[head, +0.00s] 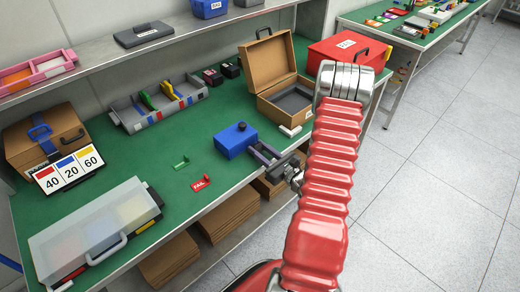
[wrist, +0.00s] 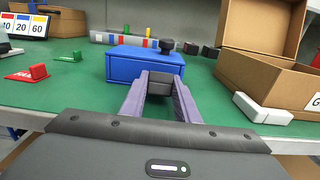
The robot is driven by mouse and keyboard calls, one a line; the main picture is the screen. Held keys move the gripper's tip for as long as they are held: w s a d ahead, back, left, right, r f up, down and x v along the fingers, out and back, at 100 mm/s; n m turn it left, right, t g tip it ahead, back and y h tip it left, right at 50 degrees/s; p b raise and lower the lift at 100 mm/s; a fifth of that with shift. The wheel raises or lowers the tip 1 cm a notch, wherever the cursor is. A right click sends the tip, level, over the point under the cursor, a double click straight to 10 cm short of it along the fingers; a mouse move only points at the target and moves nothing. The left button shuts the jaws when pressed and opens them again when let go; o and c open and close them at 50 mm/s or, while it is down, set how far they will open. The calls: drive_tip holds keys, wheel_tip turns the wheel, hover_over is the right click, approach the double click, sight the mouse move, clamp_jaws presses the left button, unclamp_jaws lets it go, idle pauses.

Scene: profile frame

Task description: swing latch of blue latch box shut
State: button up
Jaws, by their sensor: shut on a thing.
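The blue latch box (head: 232,143) stands on the green bench top near its front edge, its lid down and a black knob (head: 241,126) on top. It also shows in the wrist view (wrist: 118,68), straight ahead. My gripper (head: 257,150) reaches the box's front face from the right. In the wrist view my gripper's two purple-grey fingers (wrist: 160,86) are closed on a dark block, the latch (wrist: 160,84), at the front of the box. The fingers partly cover the box's front. I cannot tell the latch's exact angle.
An open brown box (head: 278,95) stands right of the blue box, with a white block (head: 290,131) beside it. A green piece (head: 181,162) and a red tag (head: 201,182) lie to the left. A grey divided tray (head: 158,108) is behind.

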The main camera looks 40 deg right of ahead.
drive_tip(key=shift+w+r, duration=0.1)
drive_tip(key=shift+r, duration=0.1)
drive_tip(key=shift+w+r+g, duration=0.15)
drive_tip(key=shift+r+g, duration=0.15)
drive_tip(key=shift+g, duration=0.7)
drive_tip(key=shift+w+r+g, duration=0.15)
drive_tip(key=shift+r+g, duration=0.05)
drive_tip(key=shift+g, duration=0.45)
drive_tip(key=shift+w+r+g, duration=0.15)
drive_tip(key=shift+r+g, duration=0.05)
drive_tip(key=shift+g, duration=0.45)
drive_tip(key=o, duration=1)
drive_tip(key=shift+o, duration=0.2)
drive_tip(key=shift+s, duration=0.1)
drive_tip(key=v, duration=1.3)
drive_tip(key=shift+s+r, duration=0.15)
drive_tip(key=shift+s, duration=0.1)
